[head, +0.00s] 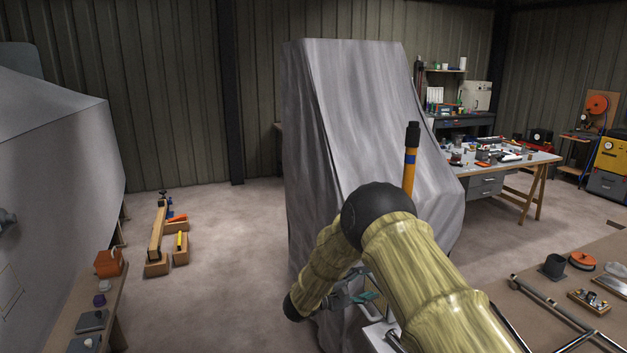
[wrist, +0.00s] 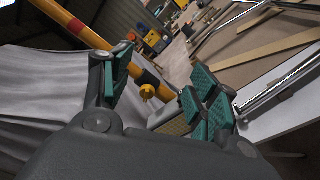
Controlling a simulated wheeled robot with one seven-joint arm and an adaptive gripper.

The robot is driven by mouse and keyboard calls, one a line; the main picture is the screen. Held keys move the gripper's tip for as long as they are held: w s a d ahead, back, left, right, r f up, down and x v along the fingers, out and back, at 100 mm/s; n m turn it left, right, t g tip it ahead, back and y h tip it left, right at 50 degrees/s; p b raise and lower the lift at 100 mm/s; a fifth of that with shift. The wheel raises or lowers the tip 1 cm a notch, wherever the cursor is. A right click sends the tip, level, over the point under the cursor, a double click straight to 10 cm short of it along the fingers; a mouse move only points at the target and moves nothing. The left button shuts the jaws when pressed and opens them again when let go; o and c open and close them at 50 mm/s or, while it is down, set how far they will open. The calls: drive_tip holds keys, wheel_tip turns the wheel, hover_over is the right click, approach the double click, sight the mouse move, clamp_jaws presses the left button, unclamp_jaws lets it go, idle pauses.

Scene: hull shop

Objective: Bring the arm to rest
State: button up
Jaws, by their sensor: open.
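My arm reaches in from the lower right of the head view, in a pale yellow-green sleeve with dark joints. It bends at a dark elbow and folds down to the left. My gripper (head: 362,290) shows only partly beside the forearm, low in front of the grey draped cover (head: 345,130). In the wrist view my gripper (wrist: 160,78) has its two teal-padded fingers spread apart. Nothing is held between them. A yellow bar with a small yellow knob (wrist: 147,91) shows beyond the fingers; I cannot tell how far off it is.
A brown bench (head: 555,285) with metal tubes and small parts is at the right. A cluttered workbench (head: 500,158) stands behind. A grey hull-like form (head: 60,150) and a small bench (head: 75,320) are at the left. Wooden blocks (head: 158,230) lie on otherwise open floor.

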drive_tip(key=s+d+f+m+t+y, duration=0.1)
drive_tip(key=s+d+f+y, duration=0.3)
drive_tip(key=s+f, duration=0.55)
drive_tip(key=s+d+f+m+t+y, duration=0.15)
drive_tip(key=s+f+y, duration=0.45)
drive_tip(key=f, duration=0.6)
drive_tip(key=s+d+f+m+g+y, duration=0.15)
drive_tip(key=s+f, duration=0.25)
drive_tip(key=s, duration=0.6)
drive_tip(key=s+f+m+g+y, duration=0.2)
drive_tip(key=s+f+g+y, duration=0.15)
drive_tip(key=s, duration=0.75)
drive_tip(key=s+r+m+g+y, duration=0.1)
drive_tip(key=s+m+g, duration=0.4)
drive_tip(key=s, duration=1.8)
wheel_tip(320, 180, down, 10)
drive_tip(key=b, duration=1.1)
drive_tip(key=shift+w+a+f, duration=0.15)
drive_tip(key=shift+a+f, duration=0.05)
